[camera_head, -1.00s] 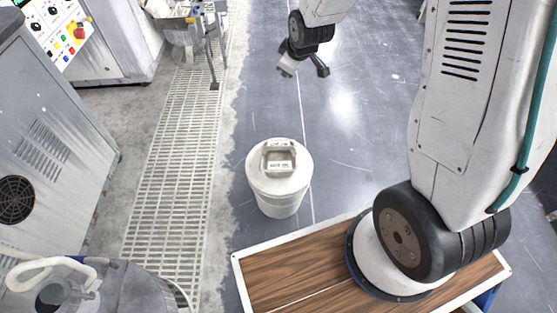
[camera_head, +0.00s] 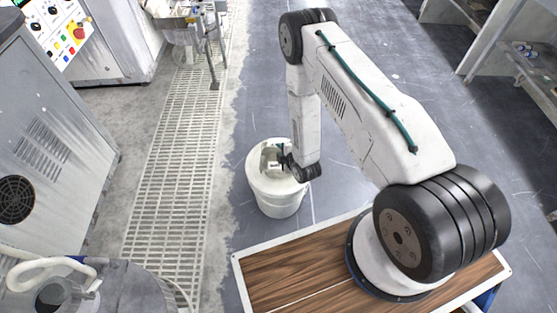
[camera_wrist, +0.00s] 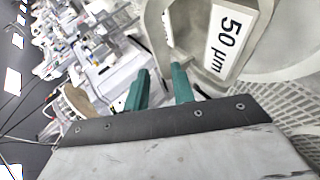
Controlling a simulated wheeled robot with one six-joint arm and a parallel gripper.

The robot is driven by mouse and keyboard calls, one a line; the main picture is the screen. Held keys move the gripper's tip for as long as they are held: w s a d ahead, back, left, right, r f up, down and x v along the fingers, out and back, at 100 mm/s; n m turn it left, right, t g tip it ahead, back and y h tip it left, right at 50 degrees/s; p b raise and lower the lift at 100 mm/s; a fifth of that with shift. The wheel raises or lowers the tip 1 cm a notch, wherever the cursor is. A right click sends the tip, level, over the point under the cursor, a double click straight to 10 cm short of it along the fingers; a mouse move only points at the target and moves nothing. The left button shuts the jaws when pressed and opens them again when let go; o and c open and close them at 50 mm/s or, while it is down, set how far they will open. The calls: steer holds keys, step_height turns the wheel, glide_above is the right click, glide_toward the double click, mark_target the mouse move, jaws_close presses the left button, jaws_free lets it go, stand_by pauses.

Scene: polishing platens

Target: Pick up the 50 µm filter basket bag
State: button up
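The 50 µm filter basket bag (camera_wrist: 262,48) is pale, with a white "50 µm" label, at the upper right of the wrist view. In the head view it sits on top of a white round bin (camera_head: 277,205), partly covered by my wrist. My gripper (camera_wrist: 160,84) shows two teal fingers with a gap between them. They are close beside the bag's pale rim or handle. I cannot tell whether either finger touches it. In the head view my gripper (camera_head: 281,153) is at the bag's right side, its fingers mostly hidden.
The bin stands on open grey floor beside a floor grating (camera_head: 170,170). Grey machine cabinets (camera_head: 45,150) are at the left, and a shelf unit (camera_head: 510,60) is at the upper right. A grey vessel with a white hose (camera_head: 50,268) is at the lower left.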

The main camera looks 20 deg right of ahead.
mark_target(276, 148)
steer(key=shift+f, duration=0.35)
steer(key=x, duration=0.7)
steer(key=shift+w+a, duration=0.2)
steer(key=shift+a, duration=0.05)
jaws_close()
